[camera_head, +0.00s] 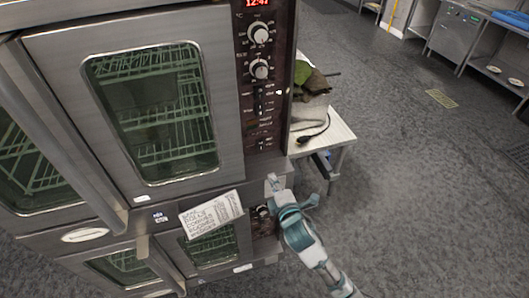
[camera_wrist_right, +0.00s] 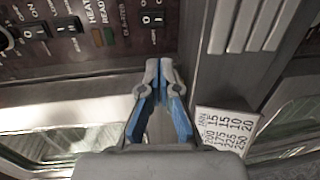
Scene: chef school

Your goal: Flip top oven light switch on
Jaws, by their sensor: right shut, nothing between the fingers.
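The top oven (camera_head: 233,160) stands at the left in the head view, with a dark control panel (camera_head: 267,78) on its right side. The panel carries two knobs (camera_head: 259,33) and small rocker switches (camera_head: 257,104) below them. In the right wrist view several rocker switches (camera_wrist_right: 152,19) show on the panel, one under partly legible lettering; I cannot tell which is the light switch. My right gripper (camera_head: 272,181) is shut and empty, just below the panel's lower end. In the wrist view its fingertips (camera_wrist_right: 161,68) are in front of the metal strip, apart from the switches. My left gripper is out of view.
A lower oven (camera_head: 211,249) sits beneath, with a printed paper card (camera_head: 211,214) at its top edge. A metal table (camera_head: 330,134) with a dark green object (camera_head: 309,80) and a black cord stands right of the oven. The floor further right is clear.

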